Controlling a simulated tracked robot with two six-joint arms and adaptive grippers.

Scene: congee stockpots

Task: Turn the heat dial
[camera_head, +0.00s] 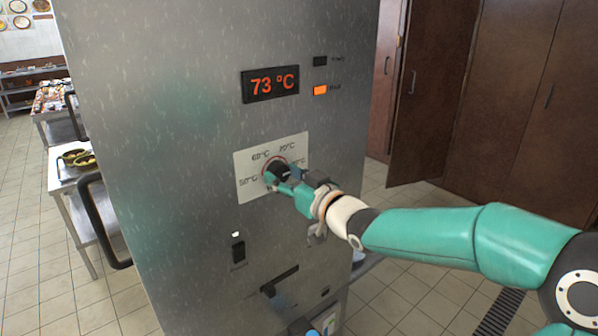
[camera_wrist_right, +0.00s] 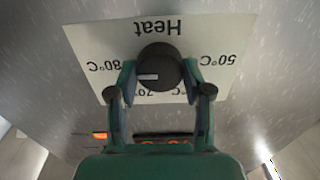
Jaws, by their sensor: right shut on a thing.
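The heat dial is a black round knob (camera_wrist_right: 160,68) on a pale label plate (camera_head: 246,189) on the front of a steel cabinet (camera_head: 170,130). In the head view the dial (camera_head: 276,171) is partly covered by my right gripper (camera_head: 283,178). The wrist view shows the plate upside down, with "Heat" and temperature marks around the knob. My right gripper (camera_wrist_right: 160,82) is shut on the knob, with a finger on each side. A white mark shows on the knob. The display (camera_head: 270,84) reads 73 °C in orange. My left gripper is not in view.
An orange indicator (camera_head: 320,90) is lit beside the display, below a dark one (camera_head: 320,61). A black handle (camera_head: 100,222) sticks out at the cabinet's left edge. A switch (camera_head: 238,250) sits below the plate. Brown cupboards (camera_head: 520,100) stand at right; tiled floor lies open between.

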